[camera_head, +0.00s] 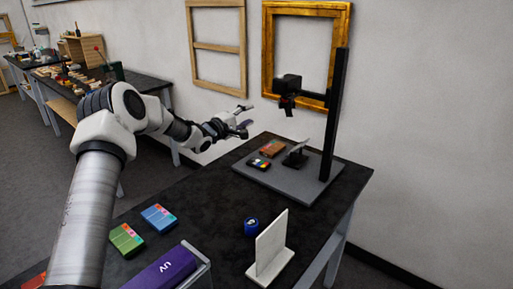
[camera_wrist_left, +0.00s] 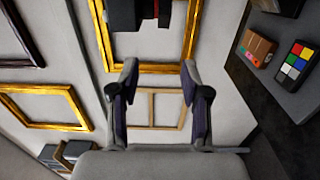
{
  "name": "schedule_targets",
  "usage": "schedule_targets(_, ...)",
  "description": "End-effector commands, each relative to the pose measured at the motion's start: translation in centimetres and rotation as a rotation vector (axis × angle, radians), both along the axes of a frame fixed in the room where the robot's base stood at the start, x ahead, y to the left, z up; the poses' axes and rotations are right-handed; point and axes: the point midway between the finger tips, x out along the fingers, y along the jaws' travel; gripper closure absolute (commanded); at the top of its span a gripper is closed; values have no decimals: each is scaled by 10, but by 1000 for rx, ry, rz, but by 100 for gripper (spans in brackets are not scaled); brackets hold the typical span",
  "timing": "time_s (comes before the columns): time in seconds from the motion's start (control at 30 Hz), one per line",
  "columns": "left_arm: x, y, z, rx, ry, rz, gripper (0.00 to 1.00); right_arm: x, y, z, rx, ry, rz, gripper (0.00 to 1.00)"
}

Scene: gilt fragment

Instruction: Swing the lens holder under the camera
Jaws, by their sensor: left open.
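A black camera (camera_head: 288,85) is mounted on an arm of the upright black column (camera_head: 334,115) of a copy stand. A small dark piece (camera_head: 287,103) hangs just below the camera; it may be the lens holder, but I cannot tell for certain. In the left wrist view, dark stand parts (camera_wrist_left: 127,14) show at the top edge, cut off. My left gripper (camera_head: 247,116) is open and empty, left of the camera and lower in the picture, apart from it. Its two fingers are spread in the left wrist view (camera_wrist_left: 160,65). My right gripper is not in view.
The stand's grey base (camera_head: 315,187) carries a colour chart (camera_head: 258,163), a brown box (camera_head: 272,147) and a small tilted holder (camera_head: 297,154). On the black table are a white upright panel (camera_head: 271,243), a blue round item (camera_head: 251,226) and a purple UV box (camera_head: 163,269). A gilt frame (camera_head: 343,20) hangs behind.

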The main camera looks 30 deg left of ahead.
Motion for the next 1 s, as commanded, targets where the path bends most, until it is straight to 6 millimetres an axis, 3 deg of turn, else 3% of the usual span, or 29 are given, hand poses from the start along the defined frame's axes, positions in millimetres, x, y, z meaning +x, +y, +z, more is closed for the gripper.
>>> schedule_targets(0.23, -12, -20, 0, -3, 4, 146, 53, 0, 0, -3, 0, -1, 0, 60)
schedule_targets(0.4, -27, -56, 6, 1, 6, 178, 53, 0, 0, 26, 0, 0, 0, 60)
schedule_targets(0.7, -33, -90, 4, 5, 2, 416, 53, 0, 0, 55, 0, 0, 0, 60)
schedule_targets(0.77, -44, -89, -4, -2, 0, 418, 53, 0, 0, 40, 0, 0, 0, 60)
schedule_targets(1.0, -57, -93, -1, -1, -2, 417, 53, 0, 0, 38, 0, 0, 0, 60)
